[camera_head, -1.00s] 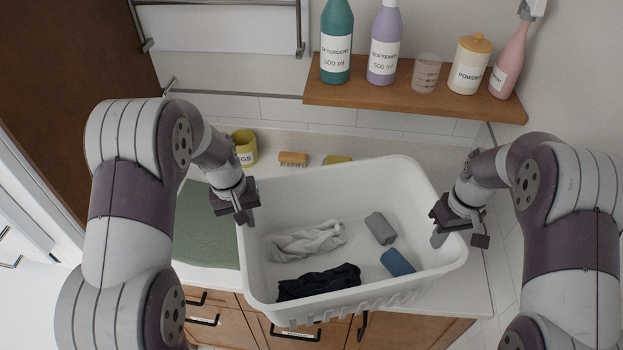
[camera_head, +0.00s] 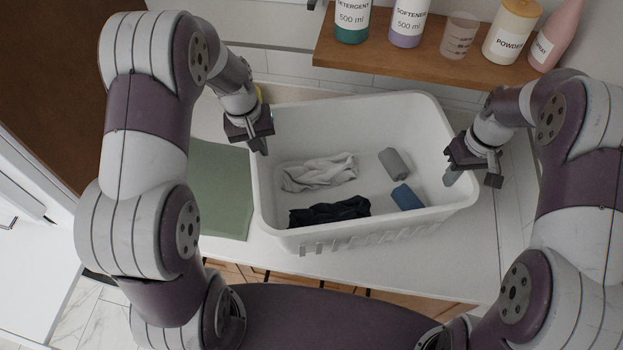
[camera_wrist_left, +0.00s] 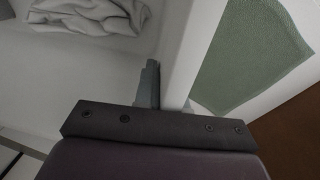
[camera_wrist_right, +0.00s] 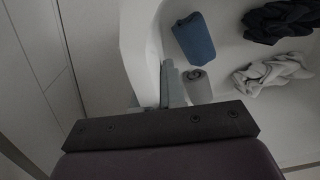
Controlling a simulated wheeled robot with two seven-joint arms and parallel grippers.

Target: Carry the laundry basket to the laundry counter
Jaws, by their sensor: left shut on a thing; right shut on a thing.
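The white laundry basket (camera_head: 330,240) is at the middle of the head view, over the pale laundry counter (camera_head: 390,268); I cannot tell whether its bottom touches the counter. In it lie a light crumpled cloth (camera_head: 318,172), a dark cloth (camera_head: 330,211), a grey rolled cloth (camera_head: 394,163) and a blue rolled cloth (camera_head: 407,197). My left gripper (camera_head: 258,142) is shut on the basket's left rim, which passes between its fingers in the left wrist view (camera_wrist_left: 166,95). My right gripper (camera_head: 456,172) is shut on the right rim, also seen in the right wrist view (camera_wrist_right: 152,95).
A green mat (camera_head: 215,190) lies on the counter left of the basket. A wooden shelf (camera_head: 400,65) behind holds bottles, a measuring cup (camera_head: 459,36) and a powder jar (camera_head: 512,30). Bare counter shows in front and at the right. Drawers are below the front edge.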

